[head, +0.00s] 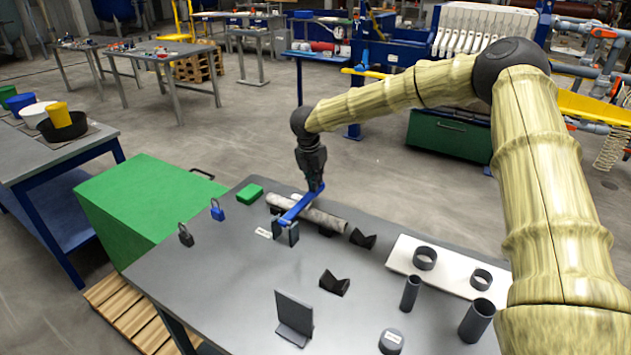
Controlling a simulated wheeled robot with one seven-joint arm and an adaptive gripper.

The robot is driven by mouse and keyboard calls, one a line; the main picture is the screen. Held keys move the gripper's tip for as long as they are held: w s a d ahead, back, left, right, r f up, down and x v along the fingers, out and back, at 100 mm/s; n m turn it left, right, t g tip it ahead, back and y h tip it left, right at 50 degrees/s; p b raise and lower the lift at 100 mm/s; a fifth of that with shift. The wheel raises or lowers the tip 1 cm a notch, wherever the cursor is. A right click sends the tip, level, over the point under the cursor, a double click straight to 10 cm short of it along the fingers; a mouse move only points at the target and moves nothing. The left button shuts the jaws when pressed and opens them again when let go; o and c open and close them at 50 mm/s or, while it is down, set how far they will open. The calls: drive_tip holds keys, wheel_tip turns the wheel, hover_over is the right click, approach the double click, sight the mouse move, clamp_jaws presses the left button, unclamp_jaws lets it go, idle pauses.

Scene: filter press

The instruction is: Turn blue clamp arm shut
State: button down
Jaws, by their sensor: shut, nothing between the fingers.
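The blue clamp arm (297,207) is a long bar on a dark clamp block (287,233) near the back edge of the grey table. It runs from the block up and to the right, across a grey pipe (322,217) that lies behind the block. My gripper (316,187) points down at the far right end of the blue arm. It is shut with nothing held. It is at or very close to the bar; whether it touches is too small to tell. The fingertips are partly hidden by the bar.
The grey table (225,290) also holds a green block (249,193), two padlocks, black V-blocks (334,283), an upright dark plate (294,318) and a white board (447,268) with rings. Dark cylinders stand at the right. A green cabinet (150,205) stands left of the table.

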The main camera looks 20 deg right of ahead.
drive_tip(key=shift+p, duration=0.35)
drive_tip(key=w+d+v, duration=0.2)
drive_tip(key=v, duration=1.1)
drive_tip(key=shift+d+r+b, duration=0.25)
drive_tip(key=shift+r+b, duration=0.05)
drive_tip(key=shift+r, duration=0.25)
